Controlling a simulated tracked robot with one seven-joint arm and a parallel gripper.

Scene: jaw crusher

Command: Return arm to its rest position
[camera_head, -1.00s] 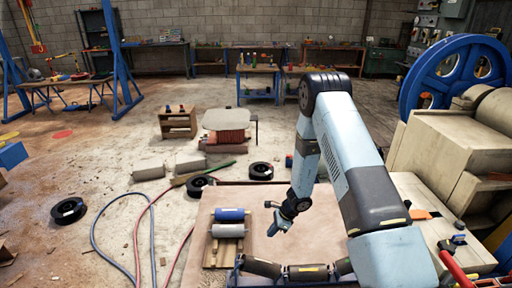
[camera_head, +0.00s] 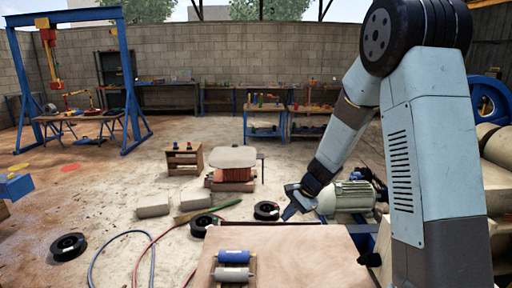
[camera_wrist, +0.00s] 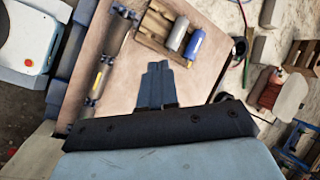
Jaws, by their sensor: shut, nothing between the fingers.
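My arm rises large on the right of the head view and bends down toward the middle. My gripper (camera_head: 296,205) hangs in the air over the far edge of the wooden board, left of a pale electric motor (camera_head: 350,197) as seen from here. In the wrist view my gripper (camera_wrist: 157,82) shows as two blue fingers lying together over the board, shut and empty. A blue roller (camera_head: 234,257) and a grey roller (camera_head: 233,274) lie side by side on a small pallet on the board. They also show in the wrist view, apart from my fingers.
The brown board (camera_head: 305,243) fills the front. Black spools (camera_head: 67,247), hoses and concrete blocks (camera_head: 153,204) lie on the floor to the left. A blue gantry (camera_head: 128,68) stands at the back left. Dark rollers (camera_wrist: 101,78) line one board edge in the wrist view.

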